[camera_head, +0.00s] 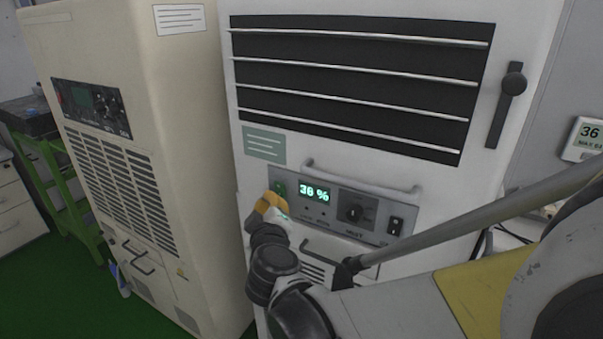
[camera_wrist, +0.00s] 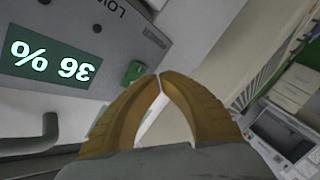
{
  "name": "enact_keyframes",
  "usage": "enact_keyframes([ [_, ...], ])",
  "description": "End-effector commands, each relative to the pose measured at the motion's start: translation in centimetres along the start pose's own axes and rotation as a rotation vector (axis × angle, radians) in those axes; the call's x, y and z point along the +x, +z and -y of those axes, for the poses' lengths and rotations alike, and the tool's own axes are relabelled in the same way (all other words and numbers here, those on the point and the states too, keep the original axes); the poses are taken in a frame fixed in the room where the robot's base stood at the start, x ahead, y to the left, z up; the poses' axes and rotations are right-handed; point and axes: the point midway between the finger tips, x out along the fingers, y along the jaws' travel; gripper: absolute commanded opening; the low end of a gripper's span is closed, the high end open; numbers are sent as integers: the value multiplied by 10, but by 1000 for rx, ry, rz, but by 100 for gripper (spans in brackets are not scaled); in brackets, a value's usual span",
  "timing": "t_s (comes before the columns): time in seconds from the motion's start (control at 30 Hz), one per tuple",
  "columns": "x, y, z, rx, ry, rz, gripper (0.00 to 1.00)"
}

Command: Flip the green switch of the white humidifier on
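The white humidifier (camera_head: 228,90) stands upright in the middle of the head view. Its control panel (camera_head: 330,230) has a lit display (camera_head: 314,191) reading about 36 %, also in the wrist view (camera_wrist: 50,65), upside down. The green switch (camera_head: 279,188) is at the panel's left end; in the wrist view the green switch (camera_wrist: 134,73) is just left of my fingertips. My gripper (camera_head: 266,204) has yellow-orange fingers and is in front of the panel's left end. In the wrist view its fingertips (camera_wrist: 160,77) meet, with nothing between them. I cannot tell whether they touch the switch.
A handle bar (camera_head: 362,180) runs above the panel. The panel also has a black knob (camera_head: 355,212) and a black rocker switch (camera_head: 396,226). A beige cabinet (camera_head: 185,110) stands close on the left. A green stand (camera_head: 75,205) is farther left. My arm fills the lower right.

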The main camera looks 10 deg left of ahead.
Motion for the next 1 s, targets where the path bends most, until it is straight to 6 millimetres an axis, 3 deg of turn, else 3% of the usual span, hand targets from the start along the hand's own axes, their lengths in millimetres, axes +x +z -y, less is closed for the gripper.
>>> enact_keyframes([
  [0.27,-4,-3,2,0,-1,-1,0],
  [0.7,-36,-20,20,-1,-1,-1,0],
  [1.0,-40,-22,22,0,0,0,0],
])
